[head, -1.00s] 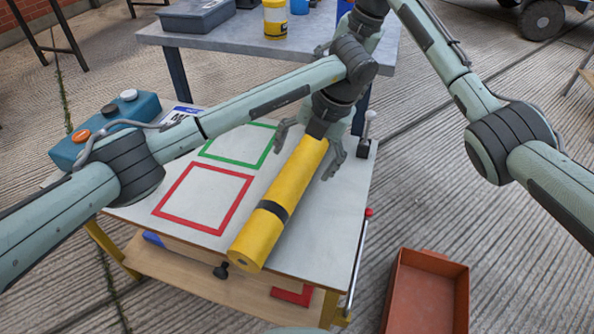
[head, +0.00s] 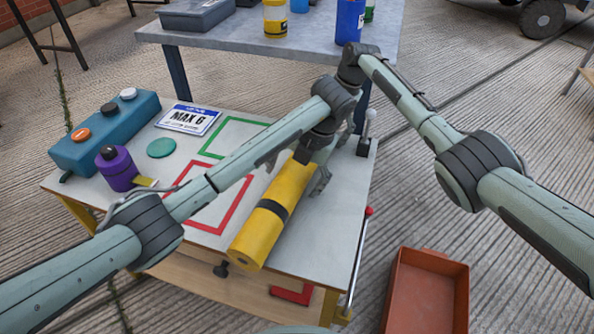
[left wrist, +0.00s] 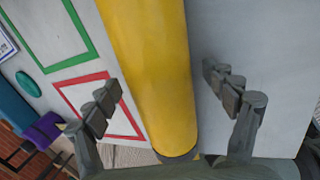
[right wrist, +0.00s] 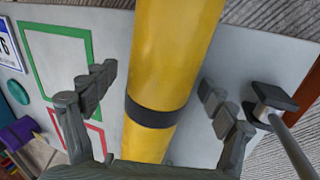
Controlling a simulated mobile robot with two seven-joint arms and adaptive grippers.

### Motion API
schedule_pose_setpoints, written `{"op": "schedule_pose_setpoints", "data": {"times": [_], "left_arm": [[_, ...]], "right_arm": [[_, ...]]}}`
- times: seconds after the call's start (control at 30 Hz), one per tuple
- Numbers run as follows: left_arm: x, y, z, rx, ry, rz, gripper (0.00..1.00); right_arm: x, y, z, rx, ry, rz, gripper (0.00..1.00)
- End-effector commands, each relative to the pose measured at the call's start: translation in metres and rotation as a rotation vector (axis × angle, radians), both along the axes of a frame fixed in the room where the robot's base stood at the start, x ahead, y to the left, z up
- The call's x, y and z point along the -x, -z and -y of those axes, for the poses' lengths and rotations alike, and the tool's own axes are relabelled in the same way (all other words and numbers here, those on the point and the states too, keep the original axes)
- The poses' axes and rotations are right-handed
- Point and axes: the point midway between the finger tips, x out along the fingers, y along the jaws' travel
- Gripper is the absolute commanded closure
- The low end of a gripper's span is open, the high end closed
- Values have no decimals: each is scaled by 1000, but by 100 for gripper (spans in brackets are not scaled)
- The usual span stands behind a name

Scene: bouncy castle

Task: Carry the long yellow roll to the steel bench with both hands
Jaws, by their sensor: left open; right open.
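The long yellow roll (head: 260,228), with a dark band, lies on the white-topped low table (head: 330,225), its near end by the front edge. My left gripper (head: 297,175) is over the roll's far part. In the left wrist view its open fingers (left wrist: 165,85) stand on both sides of the roll, with gaps. My right gripper is mostly hidden behind the left arm in the head view. In the right wrist view its open fingers (right wrist: 155,82) also stand either side of the roll, apart from it. The grey steel bench (head: 225,38) stands behind the table.
The bench carries a grey tray (head: 197,14), a yellow tin (head: 276,17) and a blue bottle (head: 349,22). A teal button box (head: 105,135), purple object (head: 117,168) and sign (head: 189,119) are on the low table's left. An orange-brown bin (head: 427,292) stands on the floor at right.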

Motion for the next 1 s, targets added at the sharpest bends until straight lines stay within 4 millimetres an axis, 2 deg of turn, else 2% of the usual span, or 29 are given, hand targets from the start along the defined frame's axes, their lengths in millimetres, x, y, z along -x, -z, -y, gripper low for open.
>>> {"op": "schedule_pose_setpoints", "data": {"times": [0.33,1.0], "left_arm": [[0,1,0,0,0,0,16],[0,1,0,0,0,1,99]], "right_arm": [[-1,3,-1,0,0,1,16],[0,3,0,1,0,0,99]]}}
